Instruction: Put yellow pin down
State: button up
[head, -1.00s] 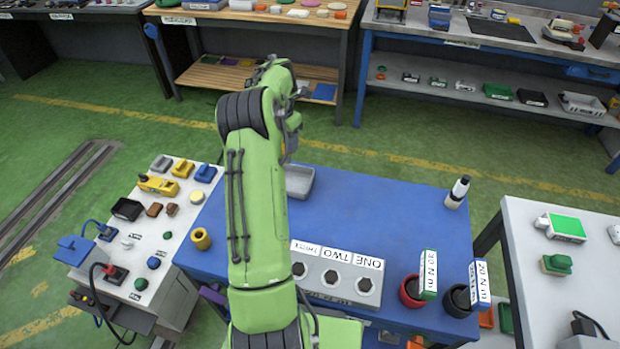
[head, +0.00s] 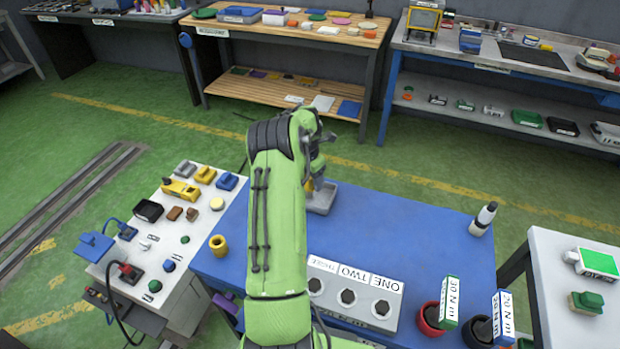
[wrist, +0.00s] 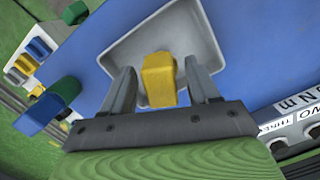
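The yellow pin (wrist: 158,78) stands between the two fingers of my gripper (wrist: 160,85) in the wrist view. A gap shows on each side of it, so the gripper looks open around the pin. Behind the pin is a grey tray (wrist: 120,48) on the blue table; the pin appears over or in it, and its contact with the tray floor is hidden. In the head view the grey tray (head: 322,204) is at the table's back edge, with my gripper (head: 317,178) over it, partly hidden by my arm.
A yellow ring-like cup (head: 218,245) stands left on the blue table (head: 400,220). A grey block with numbered holes (head: 350,292), a red cup (head: 430,319) and a black cup (head: 478,330) line the front. A white bottle (head: 483,218) stands back right. The table's middle right is clear.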

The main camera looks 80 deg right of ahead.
notch_tip(320, 180, up, 12)
jog(key=a+p, duration=0.1)
jog(key=shift+w+a+r, duration=0.15)
jog(key=shift+w, duration=0.15)
